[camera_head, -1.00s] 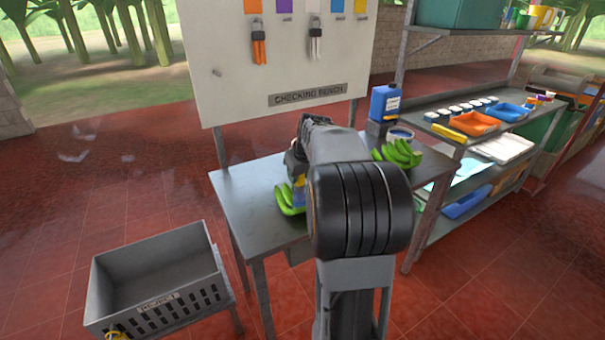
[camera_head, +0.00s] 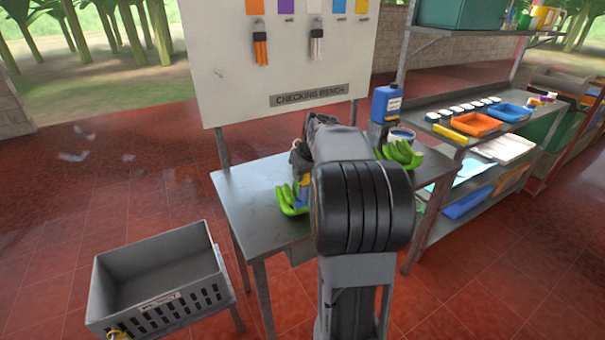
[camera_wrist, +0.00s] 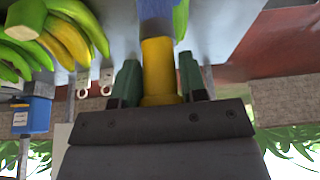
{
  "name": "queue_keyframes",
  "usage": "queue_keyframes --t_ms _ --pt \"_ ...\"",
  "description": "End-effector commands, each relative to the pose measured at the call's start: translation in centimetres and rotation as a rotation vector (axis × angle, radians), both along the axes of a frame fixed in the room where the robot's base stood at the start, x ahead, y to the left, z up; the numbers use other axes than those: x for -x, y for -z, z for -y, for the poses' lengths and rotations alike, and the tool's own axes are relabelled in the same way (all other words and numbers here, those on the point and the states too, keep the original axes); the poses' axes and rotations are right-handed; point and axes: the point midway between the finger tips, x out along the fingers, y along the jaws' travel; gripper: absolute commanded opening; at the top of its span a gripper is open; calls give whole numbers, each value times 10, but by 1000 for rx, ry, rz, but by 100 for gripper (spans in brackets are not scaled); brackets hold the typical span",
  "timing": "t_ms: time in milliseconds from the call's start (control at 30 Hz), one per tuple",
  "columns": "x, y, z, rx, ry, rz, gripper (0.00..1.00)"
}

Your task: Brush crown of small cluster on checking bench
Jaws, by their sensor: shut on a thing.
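A brush with a yellow handle (camera_wrist: 158,70) and a blue lower part (camera_wrist: 156,10) is held between the green-padded jaws of my gripper (camera_wrist: 158,82). In the head view the brush (camera_head: 303,190) shows beside a green banana cluster (camera_head: 289,201) at the left of the checking bench (camera_head: 240,190). My arm hides most of my gripper there. A bit of green fruit (camera_wrist: 181,18) shows right behind the brush in the wrist view. I cannot tell whether the brush touches it. A second banana cluster (camera_head: 403,153) lies at the bench's right, and looks larger and partly yellow in the wrist view (camera_wrist: 60,35).
A blue jug (camera_head: 386,103) and a small tub (camera_head: 402,134) stand at the bench's back right. A backboard (camera_head: 280,60) rises behind the bench. A grey crate (camera_head: 160,270) stands at left, and a loaded shelf (camera_head: 470,130) at right. The bench's left end is bare.

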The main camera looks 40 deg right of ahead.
Motion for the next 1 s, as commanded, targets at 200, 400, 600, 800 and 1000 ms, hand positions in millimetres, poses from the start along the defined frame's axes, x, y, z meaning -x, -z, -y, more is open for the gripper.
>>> queue_keyframes --t_ms 200,400,600,800,1000 --pt "0 -19 0 1 0 1 11" --pt "0 -40 0 0 0 1 11" --pt "0 -61 0 1 0 2 11" --pt "0 -82 0 0 0 1 11" --pt "0 -90 0 0 1 0 11"
